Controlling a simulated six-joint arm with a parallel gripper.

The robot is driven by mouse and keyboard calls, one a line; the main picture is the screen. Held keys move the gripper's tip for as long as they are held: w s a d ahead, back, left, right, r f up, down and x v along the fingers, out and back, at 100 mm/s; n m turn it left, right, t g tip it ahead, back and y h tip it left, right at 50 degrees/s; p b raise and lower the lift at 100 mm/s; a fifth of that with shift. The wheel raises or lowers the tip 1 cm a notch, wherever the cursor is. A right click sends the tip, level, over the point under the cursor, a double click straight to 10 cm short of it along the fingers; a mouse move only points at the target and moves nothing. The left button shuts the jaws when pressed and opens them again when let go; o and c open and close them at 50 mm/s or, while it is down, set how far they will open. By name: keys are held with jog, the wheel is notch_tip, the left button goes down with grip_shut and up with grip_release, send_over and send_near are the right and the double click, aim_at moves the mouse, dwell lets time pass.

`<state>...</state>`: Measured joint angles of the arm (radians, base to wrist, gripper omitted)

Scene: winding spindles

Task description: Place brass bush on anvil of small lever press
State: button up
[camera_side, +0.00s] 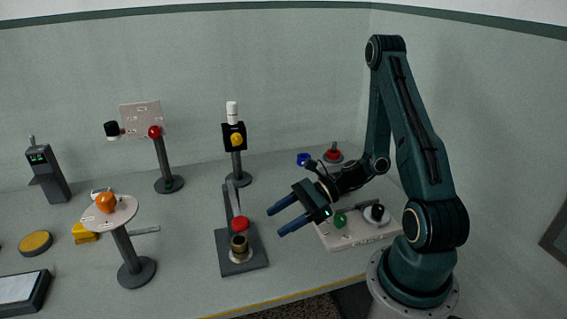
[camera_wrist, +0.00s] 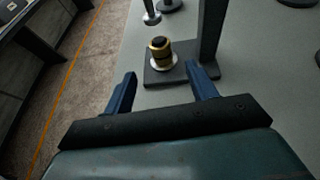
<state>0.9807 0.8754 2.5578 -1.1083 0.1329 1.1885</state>
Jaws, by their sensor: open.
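The brass bush (camera_side: 239,244) stands upright on the round anvil (camera_side: 240,256) of the small lever press (camera_side: 224,238). In the wrist view the bush (camera_wrist: 160,46) shows a dark centre and sits on the anvil, ahead of my fingers. A red part of the press shows just behind the bush in the side view. My gripper (camera_side: 275,220) is open and empty, to the right of the press and apart from the bush. In the wrist view its two blue fingers (camera_wrist: 164,84) are spread, with nothing between them.
A white plate with a green knob (camera_side: 340,220) lies under and right of my gripper. A round stand with an orange knob (camera_side: 106,202) is left of the press. Posts with a yellow button (camera_side: 237,139) and a red ball (camera_side: 154,131) stand behind. The table's front edge is close.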

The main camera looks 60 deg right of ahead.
jog(key=s+a+r+n+g+h, duration=0.1)
jog(key=s+r+n+h, duration=0.4)
jog(key=r+n, duration=0.6)
jog(key=s+a+r+n+g+h, duration=0.2)
jog(key=s+r+n+h, duration=0.3)
jog(key=r+n, duration=0.6)
jog(key=s+n, duration=0.2)
jog(key=n, duration=0.2)
jog(key=shift+s+a+r, duration=0.2)
jog(key=shift+r, duration=0.05)
